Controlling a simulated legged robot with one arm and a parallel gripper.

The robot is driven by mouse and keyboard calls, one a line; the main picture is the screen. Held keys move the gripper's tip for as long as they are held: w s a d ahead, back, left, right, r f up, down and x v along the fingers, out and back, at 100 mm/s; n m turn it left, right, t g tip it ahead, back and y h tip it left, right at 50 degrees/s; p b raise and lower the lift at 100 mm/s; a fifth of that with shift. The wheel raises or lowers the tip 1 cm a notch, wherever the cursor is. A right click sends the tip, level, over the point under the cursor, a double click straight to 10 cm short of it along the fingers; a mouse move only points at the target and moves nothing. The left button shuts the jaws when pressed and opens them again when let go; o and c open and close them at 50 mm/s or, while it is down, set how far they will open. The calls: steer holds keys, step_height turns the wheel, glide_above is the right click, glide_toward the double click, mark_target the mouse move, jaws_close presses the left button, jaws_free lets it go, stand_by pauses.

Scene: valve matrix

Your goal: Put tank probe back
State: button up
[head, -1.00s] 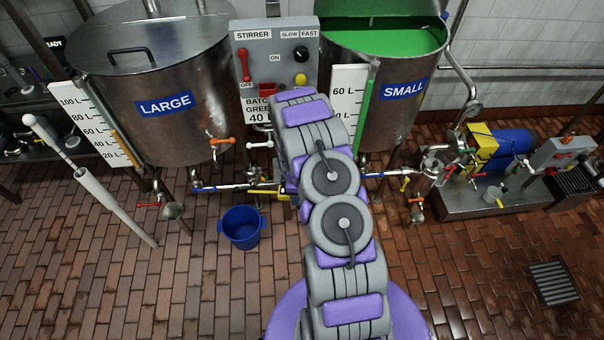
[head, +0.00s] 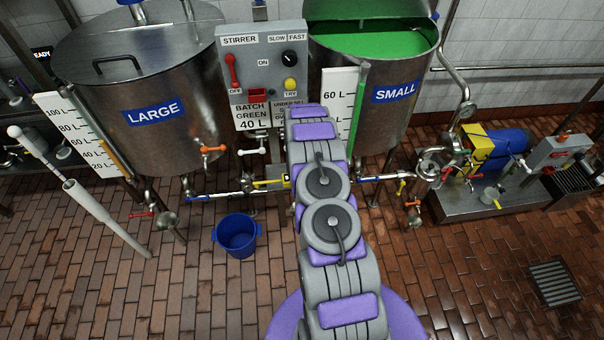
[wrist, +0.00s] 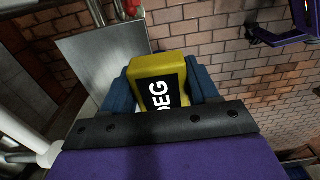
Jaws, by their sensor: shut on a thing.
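In the wrist view my gripper (wrist: 161,82) has its two blue fingers closed on the sides of a yellow block with a black face (wrist: 160,93). White letters on that face read "DEG", partly cut off by my gripper. I take this block to be the head of the tank probe; the rest of it is hidden. In the head view my arm covers the gripper and the probe, in front of the grey stirrer box. A grey metal panel (wrist: 104,60) is left of the block in the wrist view, with a small red part (wrist: 131,7) near its top.
The LARGE tank (head: 150,120) stands left and the open SMALL tank (head: 385,110), holding green liquid, right. The stirrer box (head: 265,65) is between them. Pipes and a blue bucket (head: 236,236) lie below. A pump (head: 490,150) stands right.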

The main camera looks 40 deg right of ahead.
steer(key=w+d, duration=0.2)
steer(key=shift+w+d+f+b, duration=0.15)
steer(key=shift+w+d+b, duration=0.05)
steer(key=shift+w+b, duration=0.2)
steer(key=shift+w+d+f, duration=0.1)
steer(key=shift+w+d, duration=0.2)
steer(key=shift+d, duration=0.25)
steer(key=shift+w+d, duration=0.3)
steer(key=shift+d, duration=0.25)
steer(key=shift+a+f+b, duration=0.2)
steer(key=shift+f+b, duration=0.6)
steer(key=shift+f, duration=0.9)
steer(key=shift+d+f, duration=0.1)
steer(key=shift+f, duration=0.4)
steer(key=shift+f, duration=0.1)
